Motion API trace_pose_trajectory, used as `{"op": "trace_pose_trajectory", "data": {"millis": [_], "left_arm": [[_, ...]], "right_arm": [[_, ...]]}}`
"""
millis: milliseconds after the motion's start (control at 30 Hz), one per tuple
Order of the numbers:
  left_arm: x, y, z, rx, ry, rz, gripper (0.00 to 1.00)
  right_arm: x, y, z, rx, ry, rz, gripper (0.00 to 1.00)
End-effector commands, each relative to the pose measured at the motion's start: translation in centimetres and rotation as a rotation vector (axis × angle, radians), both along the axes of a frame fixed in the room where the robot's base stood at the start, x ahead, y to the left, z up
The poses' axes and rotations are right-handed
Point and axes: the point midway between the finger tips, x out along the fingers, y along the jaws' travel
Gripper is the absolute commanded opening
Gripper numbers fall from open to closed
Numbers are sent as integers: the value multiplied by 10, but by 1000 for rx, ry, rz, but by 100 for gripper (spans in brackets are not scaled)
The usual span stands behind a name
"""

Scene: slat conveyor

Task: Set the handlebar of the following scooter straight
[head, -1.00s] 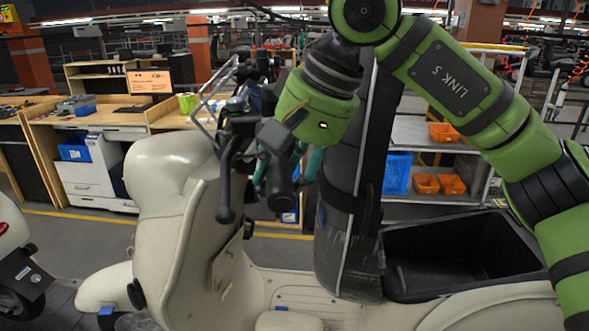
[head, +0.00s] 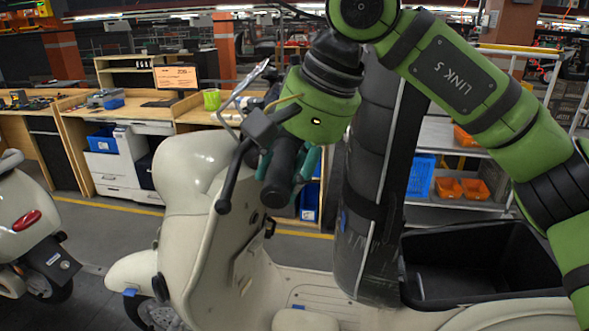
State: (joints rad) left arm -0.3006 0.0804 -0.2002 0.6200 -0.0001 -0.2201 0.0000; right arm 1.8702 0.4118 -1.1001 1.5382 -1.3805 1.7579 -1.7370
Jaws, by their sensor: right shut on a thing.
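The cream scooter (head: 194,187) stands side-on, its front to the left. Its dark handlebar grip (head: 272,186) points towards me above the leg shield, with a thin black lever (head: 233,182) to its left. My right gripper (head: 287,163) comes down from the right arm, its teal fingers on both sides of the grip, shut on it. The gripper's body hides much of the handlebar's middle and far side, so I cannot tell its exact angle. My left gripper is not in view.
A tall black padded column (head: 376,170) rises beside the scooter's black open box (head: 480,259). Another cream scooter (head: 24,217) stands at the left edge. Workbenches (head: 75,125) and a shelf with orange bins (head: 461,188) stand behind, past a yellow floor line.

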Motion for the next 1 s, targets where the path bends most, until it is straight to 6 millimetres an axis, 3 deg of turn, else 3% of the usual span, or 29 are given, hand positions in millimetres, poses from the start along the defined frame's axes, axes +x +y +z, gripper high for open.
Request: {"op": "trace_pose_trajectory", "data": {"millis": [700, 1000], "left_arm": [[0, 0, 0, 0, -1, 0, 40], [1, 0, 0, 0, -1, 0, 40]], "right_arm": [[4, 31, 20, 25, 41, -95, 10], [5, 32, 20, 26, 45, -102, 10]]}}
